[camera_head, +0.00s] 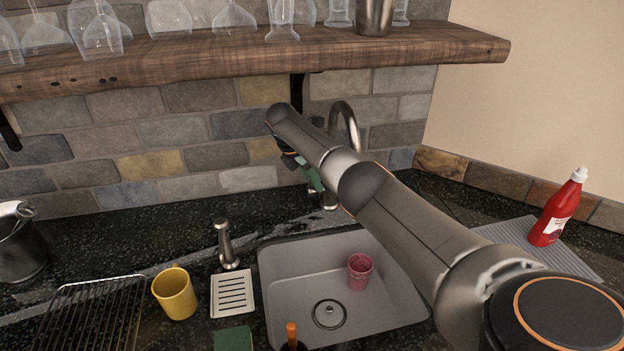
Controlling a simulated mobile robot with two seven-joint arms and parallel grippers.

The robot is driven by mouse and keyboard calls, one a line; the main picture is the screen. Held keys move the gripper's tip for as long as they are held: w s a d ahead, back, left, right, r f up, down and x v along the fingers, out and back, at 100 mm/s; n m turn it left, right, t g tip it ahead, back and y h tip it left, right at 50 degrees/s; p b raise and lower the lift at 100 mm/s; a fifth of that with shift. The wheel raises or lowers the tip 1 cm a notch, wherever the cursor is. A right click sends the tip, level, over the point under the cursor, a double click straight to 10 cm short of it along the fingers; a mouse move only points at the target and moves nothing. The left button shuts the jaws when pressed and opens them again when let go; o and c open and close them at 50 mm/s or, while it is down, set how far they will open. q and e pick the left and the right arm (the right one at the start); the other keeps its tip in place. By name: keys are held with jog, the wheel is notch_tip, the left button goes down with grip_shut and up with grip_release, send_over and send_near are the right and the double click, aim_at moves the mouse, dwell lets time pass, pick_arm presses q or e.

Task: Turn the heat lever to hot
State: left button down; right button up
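The faucet (346,118) stands behind the sink, its curved metal spout rising above my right arm. Its base shows partly behind the arm. I cannot make out the heat lever; my arm and gripper cover that part of the faucet. My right gripper (312,178) is at the faucet's left side, pointing down, with a greenish finger part showing close to the faucet body. I cannot tell whether it touches the faucet or whether its fingers are open or shut. My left gripper is not in view.
The grey sink (290,275) holds a pink cup (360,272). A soap dispenser (226,246), yellow cup (175,293) and wire rack (92,310) stand left. A red bottle (558,208) is right. A wooden shelf (240,55) with glasses hangs above.

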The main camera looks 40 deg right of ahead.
grip_shut()
jog(key=shift+s+a+f+t, duration=0.1)
jog(key=shift+s+a+t, duration=0.15)
jog(key=shift+t, duration=0.15)
dwell(1.0)
jog(key=shift+s+a+t+h, duration=0.1)
jog(key=shift+t+h, duration=0.2)
jog(key=shift+t, duration=0.2)
jog(key=shift+s+a+f+m+t+h, duration=0.1)
jog(key=shift+s+m+t+h, duration=0.15)
jog(key=shift+t+h, duration=0.2)
jog(key=shift+s+a+f+m+t+h, duration=0.2)
jog(key=shift+t+h, duration=0.25)
jog(key=shift+t, duration=0.35)
jog(key=shift+s+a+m+t+h, duration=0.1)
jog(key=shift+s+m+t+h, duration=0.25)
jog(key=shift+t, duration=0.4)
jog(key=shift+w, duration=0.1)
